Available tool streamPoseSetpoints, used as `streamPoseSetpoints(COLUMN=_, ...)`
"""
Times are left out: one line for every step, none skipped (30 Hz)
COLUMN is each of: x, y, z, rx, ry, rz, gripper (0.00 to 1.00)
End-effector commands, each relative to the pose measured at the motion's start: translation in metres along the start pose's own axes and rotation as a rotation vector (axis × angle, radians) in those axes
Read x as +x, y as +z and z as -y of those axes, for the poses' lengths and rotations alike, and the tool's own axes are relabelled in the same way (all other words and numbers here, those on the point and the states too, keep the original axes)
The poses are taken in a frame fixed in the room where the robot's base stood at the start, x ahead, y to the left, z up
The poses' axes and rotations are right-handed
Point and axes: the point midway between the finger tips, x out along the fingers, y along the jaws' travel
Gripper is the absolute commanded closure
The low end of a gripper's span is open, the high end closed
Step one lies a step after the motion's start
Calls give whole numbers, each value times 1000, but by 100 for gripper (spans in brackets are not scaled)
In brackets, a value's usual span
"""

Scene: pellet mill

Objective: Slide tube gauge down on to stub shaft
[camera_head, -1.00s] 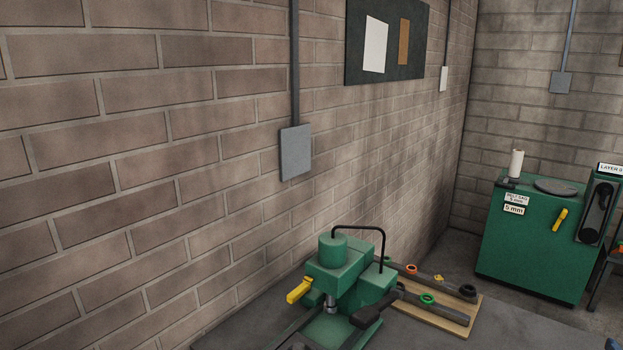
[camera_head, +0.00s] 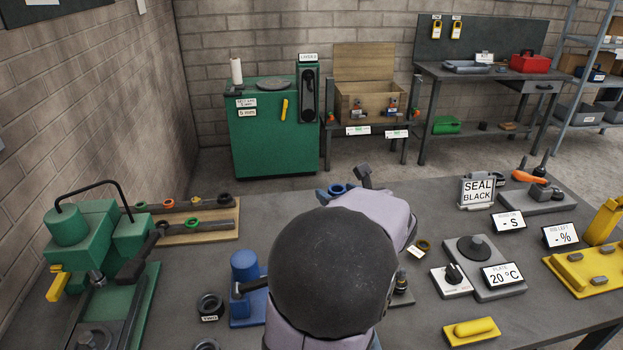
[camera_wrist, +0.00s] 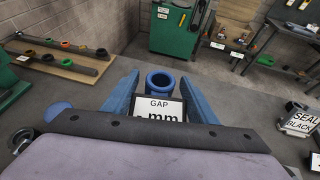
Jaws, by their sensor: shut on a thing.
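My gripper (camera_wrist: 160,88) is shut on the tube gauge (camera_wrist: 159,76), a blue ring-mouthed tube with a white "GAP mm" display facing my wrist camera. Its number is cut off or unreadable. The blue fingers stand on both sides of it. In the camera_head view only the blue ring of the gauge (camera_head: 337,189) shows past my arm, over the far middle of the bench. The rest of it is hidden behind my arm. I cannot tell which part is the stub shaft; a small dark post (camera_head: 402,283) beside my arm is partly hidden.
A green press (camera_head: 97,235) stands at the left of the bench, by a wooden board (camera_head: 215,231) with rings on bars. A blue fixture (camera_head: 245,290) is left of my arm. Displays and a "SEAL BLACK" sign (camera_head: 478,192) stand right. A green machine (camera_head: 272,140) stands behind.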

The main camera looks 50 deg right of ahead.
Motion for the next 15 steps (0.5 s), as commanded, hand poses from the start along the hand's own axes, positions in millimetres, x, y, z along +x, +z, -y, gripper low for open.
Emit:
streamPoseSetpoints(x=-2, y=7, z=-4, rx=-15, ry=48, rz=-2, gripper=92)
streamPoseSetpoints(x=-3, y=7, z=-8, rx=-29, ry=82, rz=-2, gripper=92)
streamPoseSetpoints(x=-3, y=8, z=-13, rx=-49, ry=135, rz=-2, gripper=92)
streamPoseSetpoints(x=-4, y=8, z=-18, rx=-66, ry=178, rz=-2, gripper=92)
streamPoseSetpoints(x=-5, y=7, z=-22, rx=-84, ry=222, rz=-2, gripper=92)
streamPoseSetpoints(x=-6, y=5, z=-28, rx=-108, ry=282, rz=-3, gripper=92)
streamPoseSetpoints(x=-7, y=4, z=-32, rx=-128, ry=327, rz=-3, gripper=92)
streamPoseSetpoints(x=-8, y=2, z=-36, rx=-145, ry=372, rz=-2, gripper=92)
streamPoseSetpoints(x=-10, y=0, z=-41, rx=-170, ry=430, rz=-1, gripper=92)
streamPoseSetpoints(x=-12, y=-2, z=-45, rx=-189, ry=474, rz=-1, gripper=92)
streamPoseSetpoints(x=-14, y=-5, z=-48, rx=-208, ry=519, rz=0, gripper=92)
streamPoseSetpoints(x=-17, y=-8, z=-53, rx=-233, ry=579, rz=0, gripper=92)
streamPoseSetpoints(x=-19, y=-11, z=-56, rx=-251, ry=623, rz=1, gripper=92)
streamPoseSetpoints(x=-21, y=-14, z=-59, rx=-269, ry=668, rz=1, gripper=92)
streamPoseSetpoints(x=-25, y=-18, z=-62, rx=-295, ry=726, rz=2, gripper=92)
